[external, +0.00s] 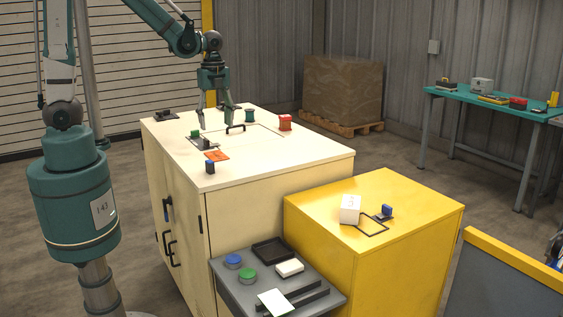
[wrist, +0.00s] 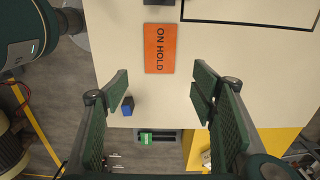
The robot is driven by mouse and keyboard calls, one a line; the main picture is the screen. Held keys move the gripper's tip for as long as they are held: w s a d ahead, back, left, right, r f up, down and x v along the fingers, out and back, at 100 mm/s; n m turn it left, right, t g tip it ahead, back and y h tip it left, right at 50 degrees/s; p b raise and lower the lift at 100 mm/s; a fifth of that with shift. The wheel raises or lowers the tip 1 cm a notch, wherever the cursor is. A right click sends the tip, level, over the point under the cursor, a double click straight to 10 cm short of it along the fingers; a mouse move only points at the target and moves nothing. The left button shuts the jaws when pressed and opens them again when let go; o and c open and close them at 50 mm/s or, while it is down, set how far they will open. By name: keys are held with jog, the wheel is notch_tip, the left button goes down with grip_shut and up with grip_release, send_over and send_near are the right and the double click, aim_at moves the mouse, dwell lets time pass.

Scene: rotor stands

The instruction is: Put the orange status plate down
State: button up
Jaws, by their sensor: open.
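The orange status plate (external: 217,155), lettered "ON HOLD", lies flat on the cream cabinet top (external: 260,160). It also shows in the wrist view (wrist: 160,48), whole and uncovered, beyond my fingertips. My gripper (external: 217,116) is open and points down above the cabinet top, farther back than the plate. In the wrist view its two fingers (wrist: 162,82) stand wide apart with nothing between the pads. The gap between fingertips and cabinet top is hard to judge.
A small blue block (external: 210,167) stands near the plate. The front right of the top is clear.

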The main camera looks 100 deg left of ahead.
jog(key=shift+d, duration=0.1)
jog(key=w+d+r+n+t+y, duration=0.1)
jog(key=w+d+r+n+t, duration=0.1)
jog(key=d+r, duration=0.45)
jog(key=w+d+r+n+t, duration=0.1)
jog(key=d+r+n, duration=0.15)
jog(key=d, duration=0.75)
jog(key=s+d+r+n+t, duration=0.2)
jog(key=d+r, duration=0.1)
jog(key=d, duration=0.5)
jog(key=s+d+r+n+t+h, duration=0.1)
jog(key=s+d+r+n+t, duration=0.1)
jog(key=d, duration=0.7)
jog(key=shift+d+r, duration=0.25)
jog(key=shift+r, duration=0.45)
